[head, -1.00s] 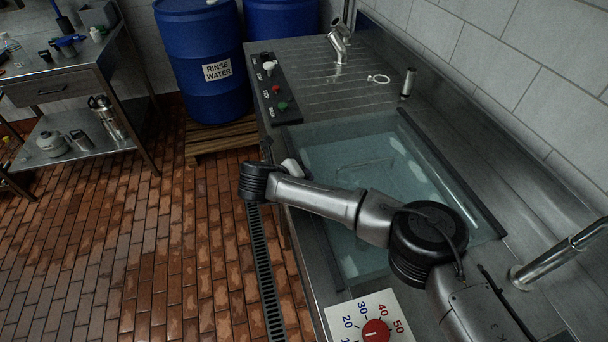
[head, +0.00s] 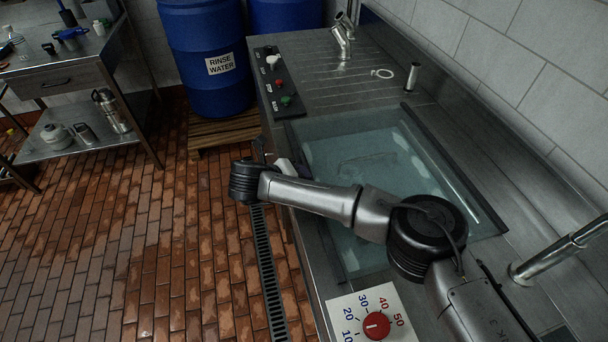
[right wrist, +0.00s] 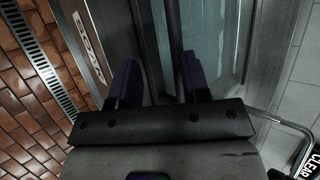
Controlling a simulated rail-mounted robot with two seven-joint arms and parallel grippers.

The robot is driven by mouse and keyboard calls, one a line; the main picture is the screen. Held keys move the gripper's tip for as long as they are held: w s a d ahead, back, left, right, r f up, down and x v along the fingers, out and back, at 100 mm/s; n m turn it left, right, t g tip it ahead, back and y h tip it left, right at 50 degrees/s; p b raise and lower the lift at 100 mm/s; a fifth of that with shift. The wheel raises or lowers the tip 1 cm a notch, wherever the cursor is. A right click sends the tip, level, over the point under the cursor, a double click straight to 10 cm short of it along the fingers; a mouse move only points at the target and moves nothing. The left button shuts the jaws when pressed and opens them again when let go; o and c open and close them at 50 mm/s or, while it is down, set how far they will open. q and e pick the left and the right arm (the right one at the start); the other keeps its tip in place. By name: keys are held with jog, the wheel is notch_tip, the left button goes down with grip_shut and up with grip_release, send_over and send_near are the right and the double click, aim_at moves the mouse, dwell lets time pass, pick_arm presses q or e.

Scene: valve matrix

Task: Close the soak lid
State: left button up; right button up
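The soak tank (head: 345,265) is a steel basin in the counter. A clear bluish surface (head: 375,160) with dark side strips fills its opening; I cannot tell lid pane from water. In the right wrist view, a white label (right wrist: 88,35), apparently reading SOAK, is on the tank's front face. My right arm reaches across the tank from the lower right. Its gripper (right wrist: 158,78) is open, with its dark fingers apart over the tank's front edge and nothing clearly held between them. In the head view the fingers are mostly hidden behind the wrist. My left gripper is out of view.
A panel with several knobs (head: 277,80) and a tap (head: 342,42) are beyond the tank. A red dial (head: 377,325) is at the near side. Blue drums (head: 205,55) stand on a pallet. A side table (head: 75,75) is at left.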

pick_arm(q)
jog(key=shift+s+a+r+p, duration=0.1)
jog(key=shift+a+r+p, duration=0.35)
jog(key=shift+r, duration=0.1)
pick_arm(e)
jog(key=v, duration=1)
jog(key=shift+a+r, duration=0.2)
jog(key=shift+r, duration=0.05)
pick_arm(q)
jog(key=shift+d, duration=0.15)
